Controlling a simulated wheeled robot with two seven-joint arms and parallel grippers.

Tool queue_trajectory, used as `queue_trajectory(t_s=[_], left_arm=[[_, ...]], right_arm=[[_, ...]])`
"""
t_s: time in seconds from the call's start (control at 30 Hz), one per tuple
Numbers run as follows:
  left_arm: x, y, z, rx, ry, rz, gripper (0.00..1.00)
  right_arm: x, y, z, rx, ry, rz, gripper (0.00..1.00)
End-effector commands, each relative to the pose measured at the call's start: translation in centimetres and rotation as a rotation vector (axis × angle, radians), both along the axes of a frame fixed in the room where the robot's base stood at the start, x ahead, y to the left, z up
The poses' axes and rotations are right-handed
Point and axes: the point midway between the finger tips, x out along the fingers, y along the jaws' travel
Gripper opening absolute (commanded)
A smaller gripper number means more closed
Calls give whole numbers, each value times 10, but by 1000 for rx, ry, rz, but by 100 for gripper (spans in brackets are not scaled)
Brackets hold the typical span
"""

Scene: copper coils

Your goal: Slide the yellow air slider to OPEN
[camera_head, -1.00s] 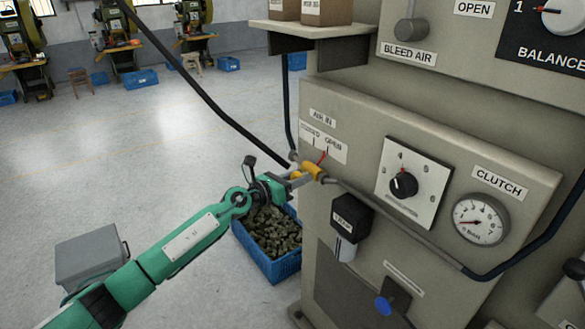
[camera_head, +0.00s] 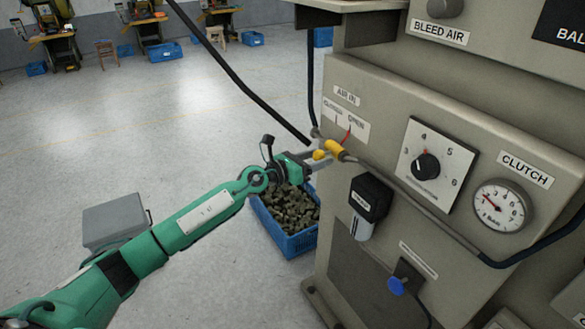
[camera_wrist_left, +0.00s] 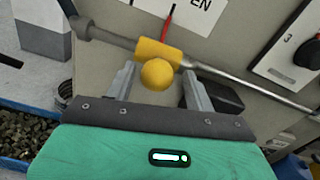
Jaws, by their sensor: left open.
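The yellow air slider (camera_head: 335,150) sits on a grey pipe at the machine's upper left edge. Its red pointer rises to the OPEN side of the AIR IN label (camera_head: 346,127). In the left wrist view, the yellow sleeve (camera_wrist_left: 150,50) carries a round yellow knob (camera_wrist_left: 157,74) facing me. My left gripper (camera_head: 316,158) is at the slider. In the wrist view its two grey fingers (camera_wrist_left: 158,74) are open, one on each side of the knob, with visible gaps. My right gripper is not in view.
The machine front holds a black dial (camera_head: 426,165), a CLUTCH gauge (camera_head: 499,207) and a black-topped filter (camera_head: 369,200). A blue crate of dark pieces (camera_head: 304,243) stands on the floor below my gripper. A black hose (camera_head: 235,78) runs above.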

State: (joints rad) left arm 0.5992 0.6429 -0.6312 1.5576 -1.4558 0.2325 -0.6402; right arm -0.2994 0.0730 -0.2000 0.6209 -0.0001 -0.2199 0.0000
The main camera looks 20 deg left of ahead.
Motion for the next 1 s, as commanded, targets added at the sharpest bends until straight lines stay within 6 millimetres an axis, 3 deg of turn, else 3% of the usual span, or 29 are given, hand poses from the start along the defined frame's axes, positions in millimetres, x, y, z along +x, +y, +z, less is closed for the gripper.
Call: queue_trajectory(t_s=[0.5, 0.73, 1.0], left_arm=[[-77, 57, -4, 5, 1, -2, 54], [-94, 70, -2, 2, 1, -3, 54], [-97, 72, 0, 1, 1, -2, 54]], right_arm=[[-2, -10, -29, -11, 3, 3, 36], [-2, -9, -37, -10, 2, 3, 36], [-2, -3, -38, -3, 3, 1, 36]])
